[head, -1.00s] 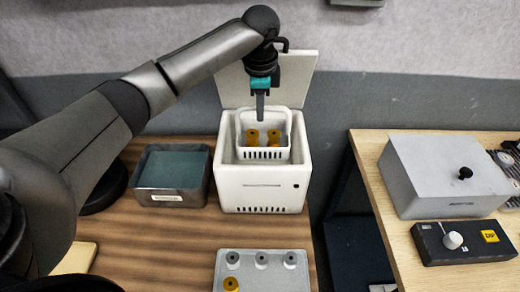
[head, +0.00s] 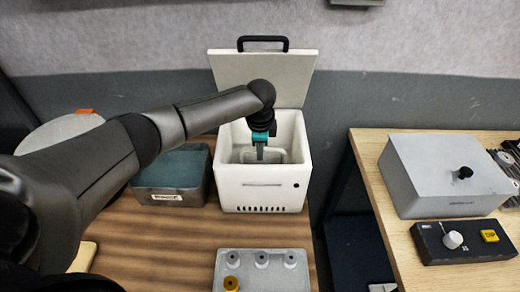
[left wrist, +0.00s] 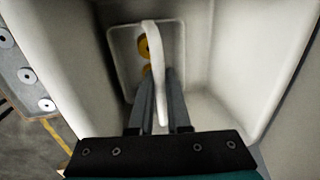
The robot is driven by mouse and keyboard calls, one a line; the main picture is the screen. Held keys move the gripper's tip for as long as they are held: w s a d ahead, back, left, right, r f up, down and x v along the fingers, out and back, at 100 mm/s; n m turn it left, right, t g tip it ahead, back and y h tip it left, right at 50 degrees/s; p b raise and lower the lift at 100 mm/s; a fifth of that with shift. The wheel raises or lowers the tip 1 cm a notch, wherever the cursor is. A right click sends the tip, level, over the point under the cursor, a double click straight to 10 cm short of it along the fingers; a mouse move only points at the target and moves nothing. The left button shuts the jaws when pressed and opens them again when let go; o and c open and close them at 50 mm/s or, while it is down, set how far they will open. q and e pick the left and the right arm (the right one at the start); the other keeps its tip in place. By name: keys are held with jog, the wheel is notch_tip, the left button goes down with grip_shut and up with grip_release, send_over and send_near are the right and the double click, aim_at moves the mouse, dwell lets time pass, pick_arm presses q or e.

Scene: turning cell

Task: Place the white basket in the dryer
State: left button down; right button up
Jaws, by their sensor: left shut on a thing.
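The dryer (head: 262,196) is a white box on the wooden bench, with its lid (head: 262,78) standing open at the back. The white basket (head: 248,156) is down inside the dryer, its rim below the dryer's top edge. My left gripper (head: 260,155) reaches into the dryer opening and is shut on the basket's handle. In the left wrist view the white handle (left wrist: 153,55) runs between the two fingers (left wrist: 158,110), and yellow-orange parts (left wrist: 144,47) show in the basket. Whether the basket touches the dryer floor cannot be told. My right gripper is not in view.
A grey bin (head: 172,180) stands left of the dryer. A grey tray (head: 262,277) with several capped parts lies in front. To the right, across a gap, a second table holds a grey box (head: 445,178) and a control box (head: 463,242) with a knob.

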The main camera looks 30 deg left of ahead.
pick_arm(q)
jog(key=shift+f, duration=0.1)
jog(key=c, duration=0.9)
grip_release()
jog(key=r, duration=0.4)
jog(key=s+r, duration=0.1)
jog(key=r, duration=0.3)
jog(key=s+d+r, duration=0.1)
jog(key=r, duration=0.3)
jog(key=shift+r, duration=0.1)
